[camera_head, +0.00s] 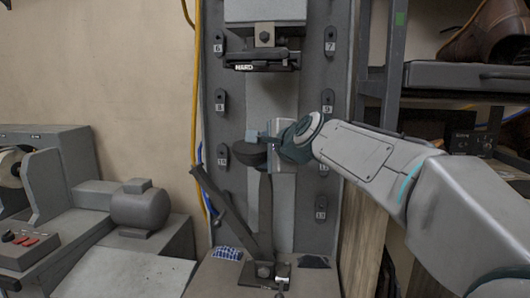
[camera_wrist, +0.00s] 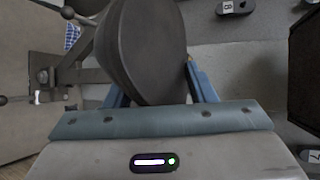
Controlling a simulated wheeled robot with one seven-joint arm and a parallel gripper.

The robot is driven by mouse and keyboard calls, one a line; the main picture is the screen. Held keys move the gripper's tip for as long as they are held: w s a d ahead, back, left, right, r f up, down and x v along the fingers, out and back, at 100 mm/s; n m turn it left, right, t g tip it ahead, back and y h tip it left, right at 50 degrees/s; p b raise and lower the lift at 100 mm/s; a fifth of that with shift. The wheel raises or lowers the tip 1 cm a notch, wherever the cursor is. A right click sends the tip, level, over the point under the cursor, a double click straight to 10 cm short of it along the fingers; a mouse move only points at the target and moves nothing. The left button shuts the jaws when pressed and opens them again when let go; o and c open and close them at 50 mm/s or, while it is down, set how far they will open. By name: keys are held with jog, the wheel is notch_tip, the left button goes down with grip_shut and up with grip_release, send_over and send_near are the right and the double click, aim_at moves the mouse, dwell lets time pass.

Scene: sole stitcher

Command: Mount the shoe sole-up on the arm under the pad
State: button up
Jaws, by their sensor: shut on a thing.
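A dark shoe (camera_head: 248,154) is between the fingers of my gripper (camera_head: 264,142), in the middle of the head view. In the wrist view its smooth, dark grey surface (camera_wrist: 148,45) fills the space between the blue fingers (camera_wrist: 158,88), which are shut on it. The upright metal arm (camera_head: 265,210) of the machine stands directly below the shoe in the head view. I cannot tell whether the shoe touches its top, which is hidden. The pad (camera_head: 262,62), marked HARD, hangs above with a clear gap.
A slanted lever (camera_head: 225,205) stands left of the upright arm. Numbered dark holders (camera_head: 221,102) line both sides of the machine's column. A grey machine with a motor (camera_head: 140,205) is at the left. A rack (camera_head: 465,77) with a brown boot (camera_head: 490,35) is at the right.

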jog(key=shift+f, duration=0.25)
jog(key=o, duration=1.6)
jog(key=shift+c, duration=0.2)
jog(key=shift+s+d+r, duration=0.2)
jog(key=shift+s+r, duration=0.05)
jog(key=shift+s, duration=0.05)
jog(key=p+v, duration=0.1)
jog(key=v, duration=1.2)
jog(key=s+d+f+n+g+h+p, duration=0.2)
jog(key=s+f, duration=0.4)
jog(key=f, duration=0.3)
jog(key=s+d+f+n+g+h+p, duration=0.2)
jog(key=s+f+n+g+p, duration=0.1)
jog(key=s+f+n, duration=0.4)
jog(key=s+d+f+n+g+h+p, duration=0.2)
jog(key=s+f+n+g, duration=0.3)
jog(key=f, duration=0.5)
jog(key=shift+s+d+f+p, duration=0.35)
jog(key=shift+s+p, duration=0.1)
jog(key=shift+s, duration=0.2)
